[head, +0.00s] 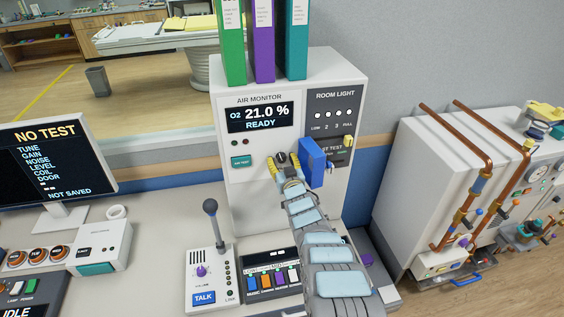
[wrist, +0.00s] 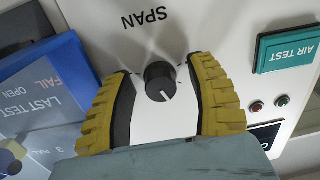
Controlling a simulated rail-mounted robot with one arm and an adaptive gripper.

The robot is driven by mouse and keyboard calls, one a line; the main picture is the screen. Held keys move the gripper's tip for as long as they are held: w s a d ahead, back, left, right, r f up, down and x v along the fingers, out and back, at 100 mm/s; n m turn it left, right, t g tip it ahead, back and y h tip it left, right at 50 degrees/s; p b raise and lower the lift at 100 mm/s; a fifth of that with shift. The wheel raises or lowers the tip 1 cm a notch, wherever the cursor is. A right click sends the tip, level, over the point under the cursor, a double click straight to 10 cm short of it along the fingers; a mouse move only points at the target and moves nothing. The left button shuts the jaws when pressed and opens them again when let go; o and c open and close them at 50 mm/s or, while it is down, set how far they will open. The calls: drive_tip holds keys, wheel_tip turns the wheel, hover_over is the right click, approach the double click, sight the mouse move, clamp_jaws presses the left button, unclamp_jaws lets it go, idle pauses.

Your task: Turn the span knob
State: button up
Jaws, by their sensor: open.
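The span knob is a small black dial with a white pointer line on the air monitor's white front. It shows in the wrist view (wrist: 160,82) below the upside-down label SPAN, and in the head view (head: 281,158). My gripper (wrist: 163,95) has its two yellow ridged fingers spread on either side of the knob, with white panel showing between each finger and the knob. It also shows in the head view (head: 284,167), in front of the knob. The air monitor (head: 340,90) reads O2 21.0 % READY.
A blue block-like part (head: 312,162) sticks out from the panel close beside my gripper. A green AIR TEST button (head: 241,162) is to the left. Binders (head: 264,40) stand on the monitor. A microphone (head: 211,207) with a TALK button stands on the desk in front.

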drive_tip(key=shift+c, duration=0.2)
clamp_jaws()
drive_tip(key=shift+d+n+p, duration=0.1)
drive_tip(key=shift+n+p, duration=0.3)
drive_tip(key=shift+n, duration=0.4)
drive_tip(key=shift+f, duration=0.1)
drive_tip(key=shift+o, duration=0.2)
unclamp_jaws()
